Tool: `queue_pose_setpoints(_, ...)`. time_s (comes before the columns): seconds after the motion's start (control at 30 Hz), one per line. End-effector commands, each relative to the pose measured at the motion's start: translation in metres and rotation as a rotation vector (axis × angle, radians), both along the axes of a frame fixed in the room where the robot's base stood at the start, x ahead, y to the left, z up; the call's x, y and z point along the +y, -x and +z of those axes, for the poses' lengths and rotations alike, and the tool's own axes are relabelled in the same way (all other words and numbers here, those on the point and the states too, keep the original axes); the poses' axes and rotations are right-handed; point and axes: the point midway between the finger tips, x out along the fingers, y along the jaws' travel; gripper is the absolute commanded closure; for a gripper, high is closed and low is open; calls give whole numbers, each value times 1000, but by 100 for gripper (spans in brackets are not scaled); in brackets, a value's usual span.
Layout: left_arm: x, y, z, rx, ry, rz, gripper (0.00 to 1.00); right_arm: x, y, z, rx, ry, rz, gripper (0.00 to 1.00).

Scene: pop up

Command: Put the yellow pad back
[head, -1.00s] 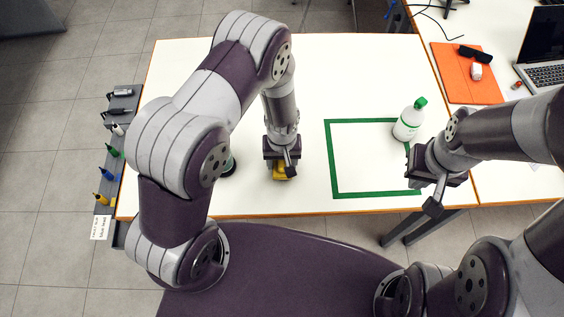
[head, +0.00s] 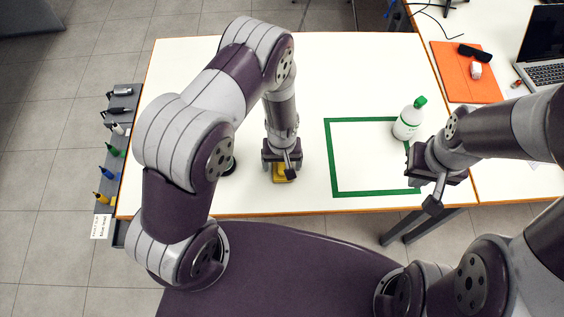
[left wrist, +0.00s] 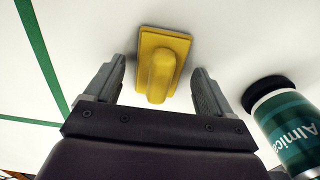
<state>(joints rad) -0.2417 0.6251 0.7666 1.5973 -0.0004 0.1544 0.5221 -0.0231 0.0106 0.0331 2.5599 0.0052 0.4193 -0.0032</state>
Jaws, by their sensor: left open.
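The yellow pad (head: 283,175) lies on the white table under my left gripper (head: 282,165), which partly hides it in the head view. In the left wrist view the yellow pad (left wrist: 160,62) has a flat base and a raised grip. My left gripper (left wrist: 158,75) is open, with one finger on each side of the pad and a gap to each. My right gripper (head: 432,190) is at the table's front right, by the green square; its fingers are too unclear to tell open from shut.
A green-labelled can (left wrist: 290,125) stands close beside my left gripper. A white bottle with a green cap (head: 408,119) stands at the green outlined square's (head: 334,165) right side. A grey rack (head: 118,150) with markers runs along the table's left edge. The table's back is clear.

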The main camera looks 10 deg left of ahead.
Motion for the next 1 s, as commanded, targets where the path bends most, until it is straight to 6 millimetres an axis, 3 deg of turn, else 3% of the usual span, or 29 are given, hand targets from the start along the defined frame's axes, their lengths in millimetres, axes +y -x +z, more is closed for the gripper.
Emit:
queue_pose_setpoints(0.3, 0, -2, 77, -7, 2, 0, 17, 0, 0, -4, 1, 0, 0, 100)
queue_pose_setpoints(0.53, 1, -1, 114, -4, 1, -2, 17, 0, 0, -4, 1, 0, 0, 100)
queue_pose_setpoints(0.6, 9, 2, 135, -18, 4, -27, 17, 0, 0, -4, 1, 0, 0, 100)
queue_pose_setpoints(0.67, 24, 11, 164, -41, 7, -75, 17, 0, 0, -4, 1, 0, 0, 100)
queue_pose_setpoints(0.8, 58, 52, 219, -96, 0, -212, 17, 0, 0, -4, 0, 0, 0, 100)
queue_pose_setpoints(0.9, 70, 77, 235, -118, -9, -277, 17, 0, 0, -4, 0, 0, 0, 100)
queue_pose_setpoints(1.0, 74, 85, 238, -122, -13, -302, 17, 0, 0, -4, 0, 0, 0, 100)
